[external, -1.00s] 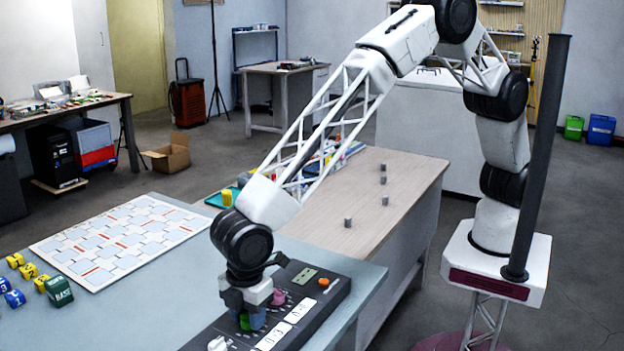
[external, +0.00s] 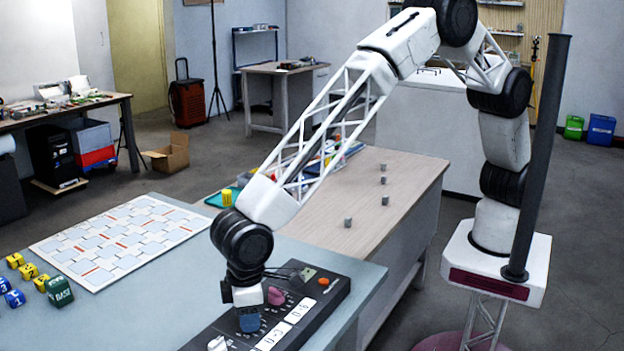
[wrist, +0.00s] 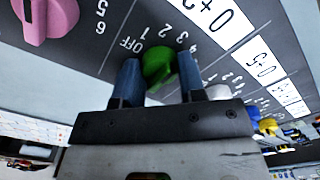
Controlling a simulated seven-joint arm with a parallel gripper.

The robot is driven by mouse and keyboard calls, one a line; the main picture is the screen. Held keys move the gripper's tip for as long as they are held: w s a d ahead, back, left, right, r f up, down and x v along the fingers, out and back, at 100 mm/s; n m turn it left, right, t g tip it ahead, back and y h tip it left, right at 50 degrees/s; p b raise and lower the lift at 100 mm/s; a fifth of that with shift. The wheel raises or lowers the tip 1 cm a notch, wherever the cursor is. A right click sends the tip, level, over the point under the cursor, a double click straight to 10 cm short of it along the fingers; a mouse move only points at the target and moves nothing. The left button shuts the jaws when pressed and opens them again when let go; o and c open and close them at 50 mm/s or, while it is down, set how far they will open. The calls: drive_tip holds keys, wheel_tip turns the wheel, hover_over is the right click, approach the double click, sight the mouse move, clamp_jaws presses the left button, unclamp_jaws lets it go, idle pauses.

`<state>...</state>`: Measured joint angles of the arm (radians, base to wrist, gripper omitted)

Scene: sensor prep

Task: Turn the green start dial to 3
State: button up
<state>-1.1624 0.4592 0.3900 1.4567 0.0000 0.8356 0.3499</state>
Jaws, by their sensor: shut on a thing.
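The green start dial (wrist: 158,66) is on the dark control panel (external: 325,302), with the marks OFF, 1, 2, 3 and 4 around its far side in the wrist view. My gripper (wrist: 160,72) has its two blue fingers on either side of the dial and is shut on it. I cannot tell for sure which mark the dial points at. In the external view my gripper (external: 249,322) is low over the panel, and the dial is hidden behind a finger.
A pink dial (wrist: 45,15) is close beside, also in the external view (external: 276,296). A white dial (wrist: 217,92) is on the other side. White label plates (external: 272,335) line the panel. A board (external: 120,240) and several dice-like blocks lie at the left.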

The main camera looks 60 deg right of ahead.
idle(0.5)
drive_tip(key=o, duration=0.9)
drive_tip(key=shift+o, duration=0.2)
drive_tip(key=shift+r, duration=3.9)
